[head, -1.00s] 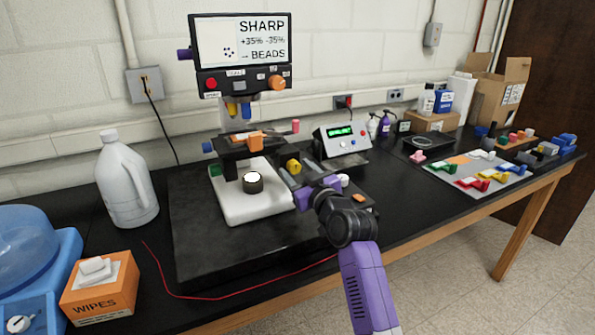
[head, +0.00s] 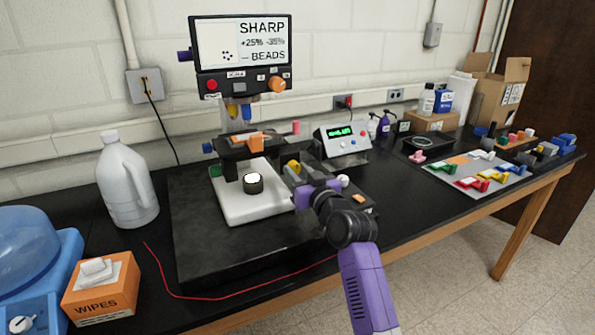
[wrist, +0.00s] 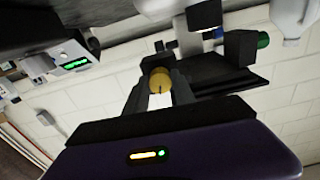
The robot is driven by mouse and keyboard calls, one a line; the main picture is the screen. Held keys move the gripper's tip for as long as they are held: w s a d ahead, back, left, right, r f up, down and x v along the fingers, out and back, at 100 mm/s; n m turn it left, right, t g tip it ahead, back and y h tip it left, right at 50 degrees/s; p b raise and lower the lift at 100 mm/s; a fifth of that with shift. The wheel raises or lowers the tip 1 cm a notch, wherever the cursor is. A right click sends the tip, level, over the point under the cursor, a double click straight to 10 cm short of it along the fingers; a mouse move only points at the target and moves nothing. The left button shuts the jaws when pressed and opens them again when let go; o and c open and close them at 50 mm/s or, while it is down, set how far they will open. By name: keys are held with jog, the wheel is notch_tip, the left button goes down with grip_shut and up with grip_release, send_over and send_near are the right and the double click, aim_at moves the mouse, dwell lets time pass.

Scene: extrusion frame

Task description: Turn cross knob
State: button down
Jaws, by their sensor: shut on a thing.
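The microscope (head: 245,208) stands on a dark slab, with a white base, a black stage and a monitor on top. A yellow knob (head: 293,167), which I take to be the cross knob, sits at the right of its stage. My gripper (head: 291,174) reaches it from the right and is shut on it. In the wrist view the yellow knob (wrist: 160,80) sits between the two dark fingers, with a dark mark on its face. The monitor (head: 240,45) reads SHARP, +25% -35% and BEADS, with a small cluster of dots left of centre.
A control box (head: 342,139) with a green display stands behind my gripper. A white jug (head: 126,180) and a wipes box (head: 100,290) are at left. A red wire (head: 200,297) lies in front. A tray of coloured parts (head: 483,172) is at right.

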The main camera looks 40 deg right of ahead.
jog(key=m+p, duration=0.1)
jog(key=m, duration=0.4)
jog(key=shift+m+p, duration=0.35)
jog(key=shift+m, duration=0.05)
dwell(0.4)
jog(key=c, duration=1.1)
grip_release()
jog(key=shift+o, duration=0.2)
jog(key=b+v, duration=0.1)
jog(key=v, duration=0.7)
